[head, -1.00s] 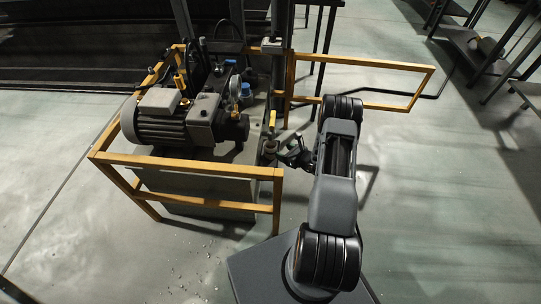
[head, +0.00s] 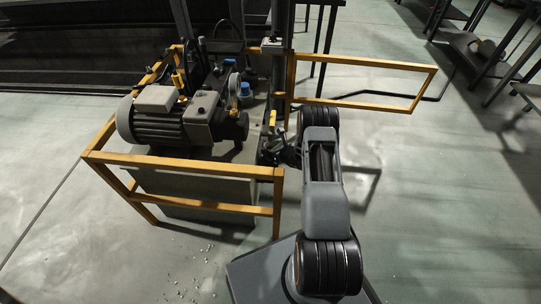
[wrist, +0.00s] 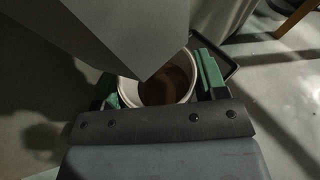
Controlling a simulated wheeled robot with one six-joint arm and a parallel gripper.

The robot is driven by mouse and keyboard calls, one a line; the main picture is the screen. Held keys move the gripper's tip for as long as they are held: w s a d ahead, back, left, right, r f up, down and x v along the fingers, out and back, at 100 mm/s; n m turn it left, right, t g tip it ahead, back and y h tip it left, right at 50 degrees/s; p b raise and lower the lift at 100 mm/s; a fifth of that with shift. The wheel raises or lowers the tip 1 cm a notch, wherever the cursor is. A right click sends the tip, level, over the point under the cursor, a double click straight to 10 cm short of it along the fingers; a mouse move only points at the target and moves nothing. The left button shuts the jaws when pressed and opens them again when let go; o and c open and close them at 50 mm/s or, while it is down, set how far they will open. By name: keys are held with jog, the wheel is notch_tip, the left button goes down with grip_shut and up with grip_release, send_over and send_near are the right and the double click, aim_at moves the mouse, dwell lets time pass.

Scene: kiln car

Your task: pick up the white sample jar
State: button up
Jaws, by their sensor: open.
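The white sample jar (wrist: 172,90) shows in the wrist view as a round, open-topped white vessel with a brown inside. It sits between the green-padded fingers of my gripper (wrist: 158,84). The fingers are apart, one on each side of the jar; I cannot tell whether either touches it. A grey angular panel hides the jar's far left part. In the head view my gripper (head: 274,154) is at the right side of the pump unit, beside the upright post. I cannot make out the jar there.
The pump unit's motor (head: 160,118) sits on a grey tank inside a yellow guard rail (head: 180,165). A yellow gate frame (head: 375,70) stands behind my arm. A dark flat tray or plate (wrist: 232,55) lies beside the jar.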

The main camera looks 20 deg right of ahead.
jog(key=shift+c, duration=0.2)
jog(key=c, duration=0.7)
